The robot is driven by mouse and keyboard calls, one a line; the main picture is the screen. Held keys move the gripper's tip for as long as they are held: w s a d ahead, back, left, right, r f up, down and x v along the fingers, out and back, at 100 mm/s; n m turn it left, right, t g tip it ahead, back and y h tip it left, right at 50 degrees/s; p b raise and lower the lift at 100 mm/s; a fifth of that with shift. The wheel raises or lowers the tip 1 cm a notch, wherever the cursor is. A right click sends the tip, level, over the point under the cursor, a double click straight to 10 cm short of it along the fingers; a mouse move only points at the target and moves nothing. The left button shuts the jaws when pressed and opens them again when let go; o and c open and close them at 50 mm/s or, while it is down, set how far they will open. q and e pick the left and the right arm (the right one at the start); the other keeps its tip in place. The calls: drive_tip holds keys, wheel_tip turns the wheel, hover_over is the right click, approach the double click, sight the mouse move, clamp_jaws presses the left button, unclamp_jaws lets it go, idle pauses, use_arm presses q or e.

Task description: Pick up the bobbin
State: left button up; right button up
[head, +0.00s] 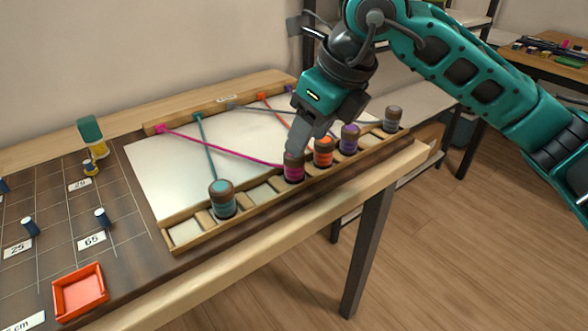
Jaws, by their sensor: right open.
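Several bobbins stand upright in a slotted wooden rack (187,233) along the table's front edge. They are a teal bobbin (222,198), a magenta bobbin (293,169), an orange bobbin (323,154), a purple bobbin (349,138) and a grey bobbin (394,119). Cords run from them across a white board (165,180) to pegs at the back. My right gripper (296,150) points down at the magenta bobbin, with its fingers at the bobbin's top and hiding part of it. Whether they touch it I cannot tell. My left gripper is not in view.
An orange-red tray (80,292) sits at the front left. Some rack slots between teal and magenta are empty.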

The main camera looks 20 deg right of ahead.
drive_tip(key=shift+x, duration=1.1)
drive_tip(key=b+x, duration=0.1)
drive_tip(key=x, duration=0.3)
drive_tip(key=shift+w+a+f+b, duration=0.1)
drive_tip(key=shift+w+f+b, duration=0.15)
drive_tip(key=shift+f+b, duration=0.1)
drive_tip(key=shift+c, duration=0.6)
drive_tip(key=c, duration=0.7)
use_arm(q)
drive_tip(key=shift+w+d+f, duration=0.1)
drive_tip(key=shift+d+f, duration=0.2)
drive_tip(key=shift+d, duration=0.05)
use_arm(e)
drive_tip(key=shift+r, duration=0.1)
use_arm(q)
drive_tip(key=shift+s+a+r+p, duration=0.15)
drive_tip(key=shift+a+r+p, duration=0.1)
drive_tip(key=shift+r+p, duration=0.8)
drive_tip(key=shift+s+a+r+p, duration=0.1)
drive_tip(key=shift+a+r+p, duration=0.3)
drive_tip(key=shift+p, duration=1.05)
use_arm(e)
wheel_tip(320, 180, up, 20)
